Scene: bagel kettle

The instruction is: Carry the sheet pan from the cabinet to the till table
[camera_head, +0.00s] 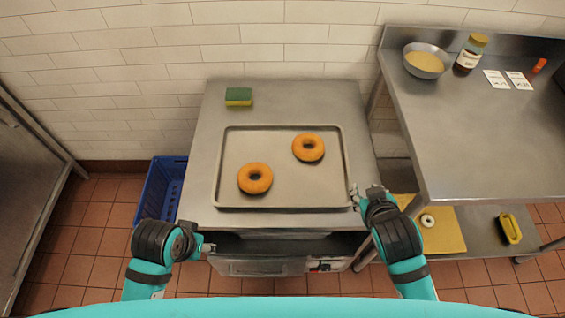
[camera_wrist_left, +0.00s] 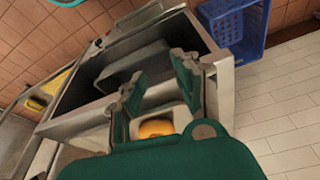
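The sheet pan (camera_head: 232,165) lies flat on the steel cabinet (camera_head: 212,120) and carries two bagels, one left of centre (camera_head: 255,178) and one at the back right (camera_head: 308,147). My left gripper (camera_head: 208,247) is at the cabinet's front left, just in front of the pan and apart from it. In the left wrist view its fingers (camera_wrist_left: 155,90) are spread with nothing between them, and part of a bagel (camera_wrist_left: 156,128) shows beyond. My right gripper (camera_head: 358,196) is at the pan's front right corner, its fingers apart; whether it touches the rim is unclear.
A green and yellow sponge (camera_head: 238,96) lies behind the pan. A steel table (camera_head: 470,130) at right holds a bowl (camera_head: 426,61), a jar (camera_head: 470,52) and cards. A blue crate (camera_head: 160,190) stands on the floor left of the cabinet. The cabinet's front (camera_head: 265,265) is below my grippers.

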